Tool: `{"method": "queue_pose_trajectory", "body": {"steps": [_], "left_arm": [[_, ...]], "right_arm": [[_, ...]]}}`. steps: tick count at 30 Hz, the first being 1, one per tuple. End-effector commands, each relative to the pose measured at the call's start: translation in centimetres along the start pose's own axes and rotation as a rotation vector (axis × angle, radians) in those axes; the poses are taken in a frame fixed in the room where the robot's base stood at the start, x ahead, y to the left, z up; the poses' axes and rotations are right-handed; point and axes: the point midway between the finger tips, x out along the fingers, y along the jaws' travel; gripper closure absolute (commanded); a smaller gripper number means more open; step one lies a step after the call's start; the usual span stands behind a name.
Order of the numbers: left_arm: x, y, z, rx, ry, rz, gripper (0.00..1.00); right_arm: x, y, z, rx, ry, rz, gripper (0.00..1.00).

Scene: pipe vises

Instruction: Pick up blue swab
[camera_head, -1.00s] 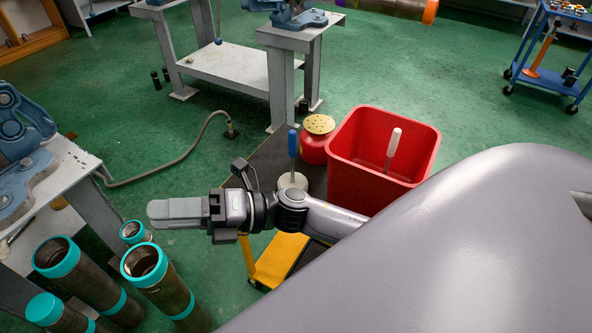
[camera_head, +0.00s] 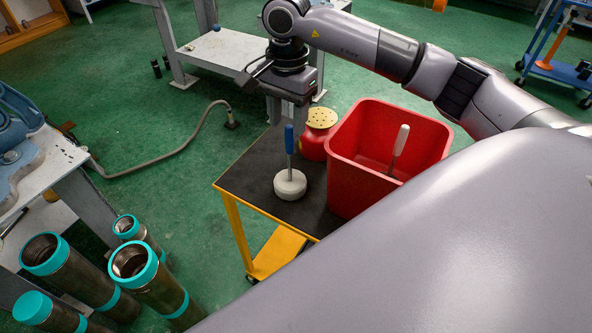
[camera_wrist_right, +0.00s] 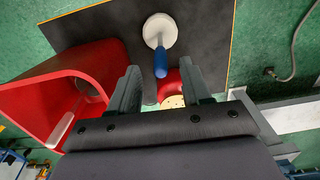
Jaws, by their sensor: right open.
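The blue swab (camera_head: 290,165) stands upright on a black-topped yellow cart (camera_head: 243,184). It has a blue handle and a round white base. My right gripper (camera_head: 288,115) hangs above and behind the swab in the head view, fingers pointing down. In the right wrist view the swab (camera_wrist_right: 160,45) shows beyond the fingertips, with its handle toward the gap between them. My right gripper (camera_wrist_right: 160,85) is open and empty, and it appears apart from the swab. My left gripper is not in view.
A red bin (camera_head: 372,170) with a white-handled tool (camera_head: 399,145) stands right of the swab. A red container with a perforated yellow lid (camera_head: 321,118) stands close behind it. Several steel pipes with teal ends (camera_head: 150,280) stand at lower left.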

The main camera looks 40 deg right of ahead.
Motion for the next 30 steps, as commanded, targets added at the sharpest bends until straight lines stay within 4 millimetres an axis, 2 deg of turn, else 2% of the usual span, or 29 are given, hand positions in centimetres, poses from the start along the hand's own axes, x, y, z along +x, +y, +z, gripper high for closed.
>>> {"method": "queue_pose_trajectory", "body": {"steps": [5,18,26,27,29,30], "left_arm": [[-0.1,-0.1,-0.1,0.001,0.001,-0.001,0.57],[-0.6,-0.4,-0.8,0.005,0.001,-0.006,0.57],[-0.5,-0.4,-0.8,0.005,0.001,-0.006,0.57],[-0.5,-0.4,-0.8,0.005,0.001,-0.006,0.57],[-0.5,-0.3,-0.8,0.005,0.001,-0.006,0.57],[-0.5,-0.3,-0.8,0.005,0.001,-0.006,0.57]], "right_arm": [[0.8,0.2,-0.7,0.000,0.025,0.011,0.52],[6.5,0.1,-0.5,0.001,0.022,0.009,0.52],[6.9,0.1,-0.5,0.000,0.023,0.006,0.52],[6.9,0.1,-0.5,0.000,0.023,0.006,0.55],[6.8,0.1,-0.5,0.000,0.022,0.006,0.75],[6.8,0.1,-0.5,0.000,0.022,0.006,0.88]]}}
